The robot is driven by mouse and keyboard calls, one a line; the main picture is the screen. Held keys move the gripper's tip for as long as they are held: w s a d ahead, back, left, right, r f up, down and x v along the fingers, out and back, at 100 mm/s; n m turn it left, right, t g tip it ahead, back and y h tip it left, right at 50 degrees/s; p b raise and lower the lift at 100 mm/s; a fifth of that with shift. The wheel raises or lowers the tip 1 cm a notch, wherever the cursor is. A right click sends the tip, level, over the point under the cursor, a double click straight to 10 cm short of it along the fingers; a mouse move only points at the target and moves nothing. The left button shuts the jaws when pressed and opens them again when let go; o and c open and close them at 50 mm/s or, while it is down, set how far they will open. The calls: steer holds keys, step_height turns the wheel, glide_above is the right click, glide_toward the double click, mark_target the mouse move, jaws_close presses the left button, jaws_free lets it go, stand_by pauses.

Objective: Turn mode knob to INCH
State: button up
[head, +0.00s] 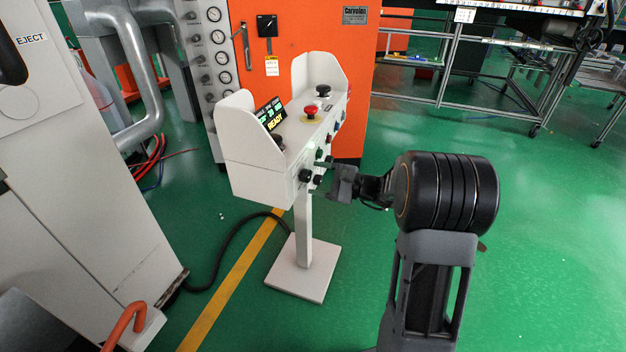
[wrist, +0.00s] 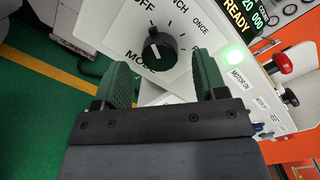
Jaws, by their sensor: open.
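The black mode knob (wrist: 158,47) sits on a white panel in the wrist view, with the labels OFF, INCH and ONCE around it and MODE beside it. A pale mark shows on the knob, seemingly on the OFF side; I cannot tell its exact setting. My gripper (wrist: 163,64) is open, its two green fingers on either side of the knob's lower part in the picture, with gaps visible. Whether they reach its depth is unclear. In the head view my gripper (head: 333,177) is close to the front of the white control stand (head: 256,165), where small dark knobs show.
The stand carries a red button (head: 310,110) on top and a display (head: 271,117) reading READY. A lit MOTOR ON lamp (wrist: 235,57) is right of the knob. A grey cabinet (head: 75,200) stands left, an orange machine (head: 300,30) behind.

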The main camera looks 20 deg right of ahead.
steer(key=shift+x, duration=1)
steer(key=c, duration=0.9)
